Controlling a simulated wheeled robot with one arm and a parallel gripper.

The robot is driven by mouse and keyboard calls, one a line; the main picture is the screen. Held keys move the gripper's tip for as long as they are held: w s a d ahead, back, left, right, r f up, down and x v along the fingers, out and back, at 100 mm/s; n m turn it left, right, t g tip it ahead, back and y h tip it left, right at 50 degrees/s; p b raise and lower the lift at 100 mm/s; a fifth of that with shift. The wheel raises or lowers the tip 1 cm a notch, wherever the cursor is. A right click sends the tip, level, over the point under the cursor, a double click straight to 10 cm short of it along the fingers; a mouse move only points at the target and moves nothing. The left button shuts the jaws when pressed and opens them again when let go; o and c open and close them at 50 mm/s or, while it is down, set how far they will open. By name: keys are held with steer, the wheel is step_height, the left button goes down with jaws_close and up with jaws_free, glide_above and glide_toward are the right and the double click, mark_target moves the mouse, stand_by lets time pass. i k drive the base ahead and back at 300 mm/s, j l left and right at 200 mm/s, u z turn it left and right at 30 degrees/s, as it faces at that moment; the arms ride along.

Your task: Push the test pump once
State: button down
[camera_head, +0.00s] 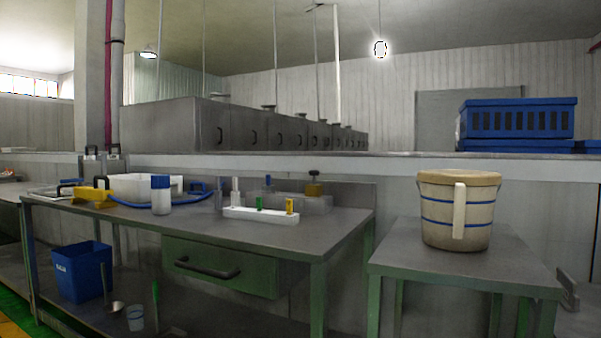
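A yellow device with black handles (88,193) sits at the left end of the grey workbench (330,217). It looks like the test pump, but no label is readable. A blue hose (133,205) runs from beside it to the right along the bench, in front of a white basin (140,186). The details of the pump's handle are too small to tell its exact position. My gripper is not in view.
A white bottle with a blue cap (161,195) and a white rack with small vials (262,215) stand on the bench. A drawer (220,265) hangs below. A striped bucket (455,212) stands on the right table (400,248). A blue bin (82,272) sits on the lower shelf.

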mark_target(314, 173)
steer(key=i+j+z, duration=0.1)
steer(key=z, duration=0.35)
steer(key=j+z, duration=0.3)
steer(key=z, duration=0.15)
steer(key=j+z, duration=0.2)
steer(key=z, duration=0.25)
steer(key=j+z, duration=0.15)
steer(key=j, duration=0.35)
steer(key=k+j+z, duration=0.1)
steer(key=j, duration=0.35)
steer(key=j+z, duration=0.15)
steer(key=j, duration=0.35)
steer(key=k+j+z, duration=0.1)
steer(key=j, duration=0.35)
steer(key=k+j+z, duration=0.15)
steer(key=j, duration=0.3)
steer(key=k+j+z, duration=0.15)
steer(key=j, duration=0.25)
steer(key=k+j, duration=0.15)
steer(key=j, duration=0.2)
steer(key=k+j, duration=0.1)
steer(key=j, duration=0.25)
steer(key=k+j, duration=0.15)
steer(key=j, duration=0.25)
